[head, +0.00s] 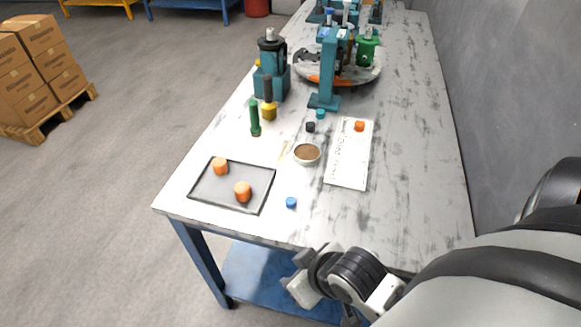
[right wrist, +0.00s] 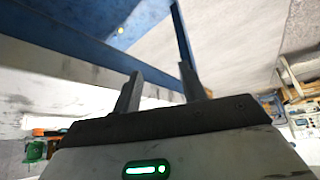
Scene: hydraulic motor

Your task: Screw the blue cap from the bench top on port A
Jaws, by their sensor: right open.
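The blue cap (head: 291,202) lies on the bench top (head: 400,215) near its front edge, right of a black-rimmed tray. My right gripper (right wrist: 160,88) is open and empty in the right wrist view. In the head view my right arm's wrist end is at the bench's front edge, below and apart from the cap. Teal machine parts (head: 272,78) stand toward the back of the bench, with a round turntable (head: 305,68) beside them. I cannot make out which opening is port A. My left gripper is not in view.
The tray (head: 205,200) holds two orange caps (head: 243,191). The front right bench top is clear.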

